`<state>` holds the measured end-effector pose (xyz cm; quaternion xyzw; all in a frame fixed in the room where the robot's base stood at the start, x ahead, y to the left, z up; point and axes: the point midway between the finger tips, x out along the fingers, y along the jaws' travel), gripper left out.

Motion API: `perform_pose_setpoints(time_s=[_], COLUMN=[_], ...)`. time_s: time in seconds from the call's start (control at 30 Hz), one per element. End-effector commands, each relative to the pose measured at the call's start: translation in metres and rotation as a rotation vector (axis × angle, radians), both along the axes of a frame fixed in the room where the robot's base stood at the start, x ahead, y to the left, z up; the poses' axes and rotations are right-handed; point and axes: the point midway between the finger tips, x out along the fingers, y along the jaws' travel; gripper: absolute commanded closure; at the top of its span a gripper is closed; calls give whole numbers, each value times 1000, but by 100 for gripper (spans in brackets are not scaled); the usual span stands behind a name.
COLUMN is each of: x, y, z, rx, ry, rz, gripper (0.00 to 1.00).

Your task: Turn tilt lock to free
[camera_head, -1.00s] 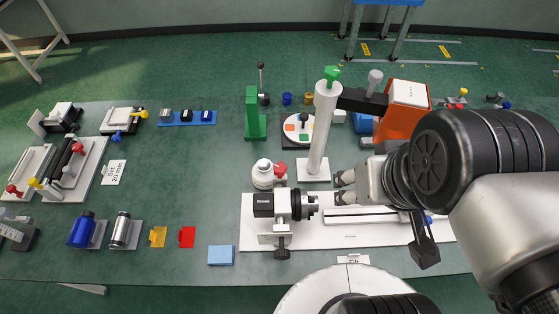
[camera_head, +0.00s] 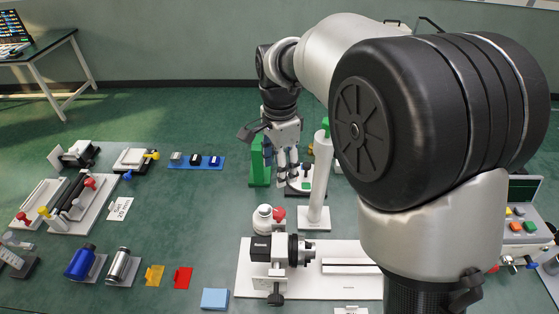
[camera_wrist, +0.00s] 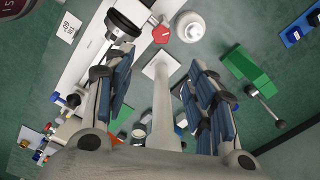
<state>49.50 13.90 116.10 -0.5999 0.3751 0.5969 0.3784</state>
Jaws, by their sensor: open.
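A red knob (camera_head: 279,214) sits beside a white rounded body (camera_head: 263,219), also seen in the wrist view as a red knob (camera_wrist: 162,34). I cannot tell which part is the tilt lock.
A green block (camera_head: 260,166) stands close left of my gripper. A black clamp unit (camera_head: 270,248) on a white plate is in front. My arm hides much of the right side.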

Motion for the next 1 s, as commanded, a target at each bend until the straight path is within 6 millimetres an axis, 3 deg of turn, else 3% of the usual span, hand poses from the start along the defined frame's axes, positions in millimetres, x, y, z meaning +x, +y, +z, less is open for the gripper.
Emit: perform_pose_setpoints(time_s=[0.27,0.8,1.0], x=[3,2,3], y=[3,3,3], z=[-29,-145,-171], rx=[-3,-4,-2], ry=[9,10,8], rz=[-24,-22,-22], gripper=[49,49,49])
